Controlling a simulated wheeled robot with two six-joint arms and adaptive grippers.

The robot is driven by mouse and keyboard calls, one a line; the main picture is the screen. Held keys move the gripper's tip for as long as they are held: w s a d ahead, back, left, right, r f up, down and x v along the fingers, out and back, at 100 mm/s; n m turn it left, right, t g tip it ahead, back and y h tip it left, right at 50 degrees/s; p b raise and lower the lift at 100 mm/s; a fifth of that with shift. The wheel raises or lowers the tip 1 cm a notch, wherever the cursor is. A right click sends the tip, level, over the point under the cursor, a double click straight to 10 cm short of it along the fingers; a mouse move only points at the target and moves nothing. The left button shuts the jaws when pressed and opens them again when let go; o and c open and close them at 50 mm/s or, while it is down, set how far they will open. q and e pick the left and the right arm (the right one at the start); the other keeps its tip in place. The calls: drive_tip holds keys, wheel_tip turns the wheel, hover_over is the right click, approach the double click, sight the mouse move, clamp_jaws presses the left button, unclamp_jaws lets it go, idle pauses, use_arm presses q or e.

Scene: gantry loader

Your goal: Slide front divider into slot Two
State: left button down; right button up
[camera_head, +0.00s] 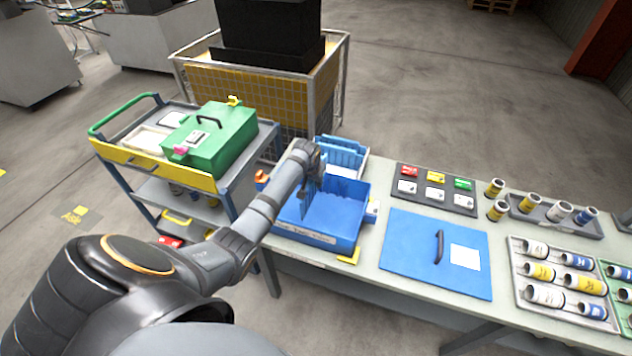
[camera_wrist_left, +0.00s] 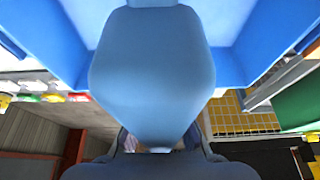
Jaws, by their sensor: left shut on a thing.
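The blue open box (camera_head: 322,238) stands on the table, with a white label strip on its near wall. My left gripper (camera_head: 311,172) is above the left part of this box. It is shut on a blue divider (camera_head: 309,192), which hangs down into the box opening. In the left wrist view the divider (camera_wrist_left: 152,75) fills the middle, between the blue box walls (camera_wrist_left: 270,30), and my left gripper (camera_wrist_left: 158,152) shows at the bottom edge. The slots and the divider's lower edge are hidden, so I cannot tell if it is seated. My right gripper is not in view.
A rack of blue dividers (camera_head: 342,153) stands behind the box. A blue lid with a handle (camera_head: 410,252) lies to the right, below a dark tray of coloured cards (camera_head: 436,189). A cart with a green case (camera_head: 215,140) stands at the left, a mesh cage (camera_head: 250,93) behind.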

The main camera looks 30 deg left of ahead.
use_arm(q)
drive_tip(key=shift+p, duration=0.3)
idle(0.5)
idle(0.4)
drive_tip(key=shift+f+b, duration=3.95)
drive_tip(key=shift+f, duration=2.3)
drive_tip(key=c, duration=1.4)
unclamp_jaws()
drive_tip(key=o, duration=1.4)
drive_tip(key=shift+r, duration=0.15)
